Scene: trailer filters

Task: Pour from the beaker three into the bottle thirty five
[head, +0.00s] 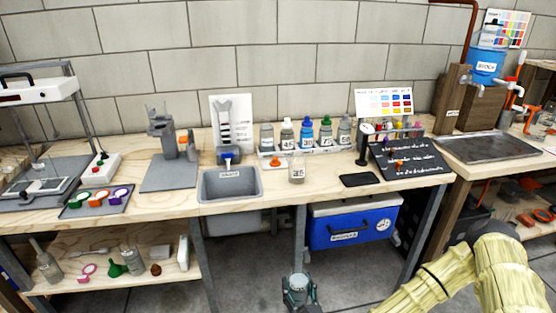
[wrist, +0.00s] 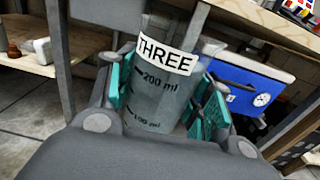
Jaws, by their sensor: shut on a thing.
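The beaker three (wrist: 160,98) is a clear graduated vessel with a white THREE label, filling the middle of the wrist view. My gripper (head: 299,292) is shut on it, with teal finger pads on both sides. The gripper is low in front of the bench, below the worktop level. How much liquid the beaker holds is hard to tell. The bottle thirty five (head: 296,171) is a small clear bottle with a 35 label, upright near the front of the worktop. It stands apart from the gripper, farther back and higher.
A grey sink (head: 230,184) is left of the bottle. A rack (head: 310,152) of several labelled bottles stands behind it. A black pad (head: 360,180) and a written board (head: 408,162) are to the right. A blue cooler (head: 352,224) sits under the bench.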

